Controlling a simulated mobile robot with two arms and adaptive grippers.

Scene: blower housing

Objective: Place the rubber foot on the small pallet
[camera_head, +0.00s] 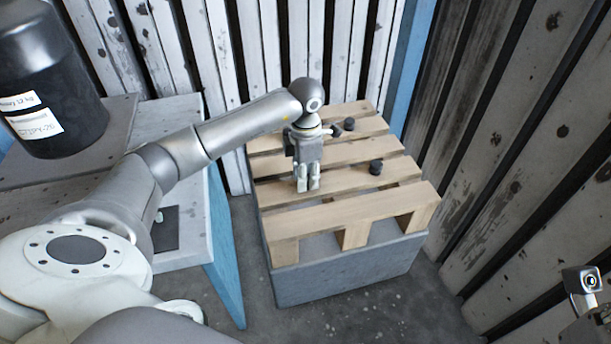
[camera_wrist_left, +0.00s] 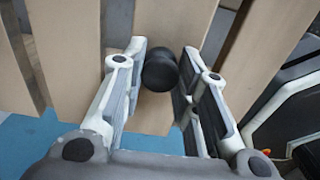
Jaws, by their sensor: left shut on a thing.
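My left gripper (camera_head: 308,186) points down over the near-left part of the small wooden pallet (camera_head: 350,211). In the left wrist view, its fingers (camera_wrist_left: 160,88) are shut on a black round rubber foot (camera_wrist_left: 160,70). Pale pallet slats show behind the foot. In the head view the fingers hide the held foot, and I cannot tell whether it touches the slats. Two other dark round pieces like it stand on the pallet, one (camera_head: 376,167) right of the gripper and one (camera_head: 348,124) farther back.
The pallet rests on a grey block (camera_head: 345,275). A table (camera_head: 195,235) with a blue side stands to the left, with a large black canister (camera_head: 50,90) on it. Corrugated walls close the back and right. Free pallet surface lies to the gripper's right and in front.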

